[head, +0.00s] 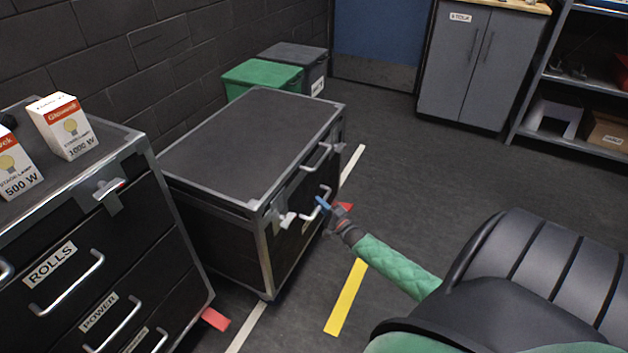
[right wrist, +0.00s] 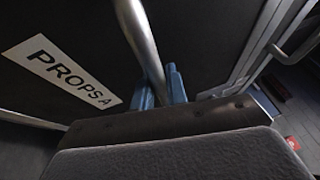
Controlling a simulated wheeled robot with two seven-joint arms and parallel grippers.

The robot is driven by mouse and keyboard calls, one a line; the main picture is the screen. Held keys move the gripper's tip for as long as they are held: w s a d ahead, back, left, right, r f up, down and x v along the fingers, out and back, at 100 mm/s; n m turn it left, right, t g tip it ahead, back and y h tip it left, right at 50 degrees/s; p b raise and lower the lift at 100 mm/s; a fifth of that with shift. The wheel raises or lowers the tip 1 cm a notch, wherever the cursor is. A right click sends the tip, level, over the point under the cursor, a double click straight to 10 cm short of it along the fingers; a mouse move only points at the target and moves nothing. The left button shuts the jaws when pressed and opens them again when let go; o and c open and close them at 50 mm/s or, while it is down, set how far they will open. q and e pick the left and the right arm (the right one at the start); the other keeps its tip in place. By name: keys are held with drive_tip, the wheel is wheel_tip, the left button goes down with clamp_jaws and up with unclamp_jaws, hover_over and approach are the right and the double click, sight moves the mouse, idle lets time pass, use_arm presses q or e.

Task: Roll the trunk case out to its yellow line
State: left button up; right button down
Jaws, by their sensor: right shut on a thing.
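The trunk case (head: 255,135) is a black box with metal edges, standing in the middle of the head view. A label reading PROPS A (right wrist: 62,70) shows on its face in the right wrist view. My right gripper (head: 324,204) is shut on the case's lower front handle (head: 304,216); in the right wrist view the bar (right wrist: 140,38) runs down between the blue fingers (right wrist: 160,88). The yellow line (head: 347,297) lies on the floor in front of the case, with bare floor between them. My left gripper is out of view.
A drawer cabinet (head: 118,256) with lamp boxes (head: 64,127) on top stands close at the case's left. Green (head: 262,76) and grey (head: 300,57) bins are behind. A white line (head: 247,328) meets the case's front. Floor beyond the yellow line is open toward the grey cupboard (head: 478,65).

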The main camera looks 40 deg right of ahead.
drive_tip(key=s+d+p, duration=0.2)
drive_tip(key=s+d, duration=0.2)
drive_tip(key=s, duration=0.6)
drive_tip(key=s+d+p, duration=0.3)
drive_tip(key=s+d, duration=0.1)
drive_tip(key=s, duration=0.5)
drive_tip(key=shift+s, duration=0.35)
drive_tip(key=shift+d, duration=0.1)
drive_tip(key=c, duration=1.4)
unclamp_jaws()
drive_tip(key=s+f, duration=0.1)
drive_tip(key=s, duration=0.6)
drive_tip(key=shift+s+f, duration=0.2)
drive_tip(key=shift+s, duration=0.1)
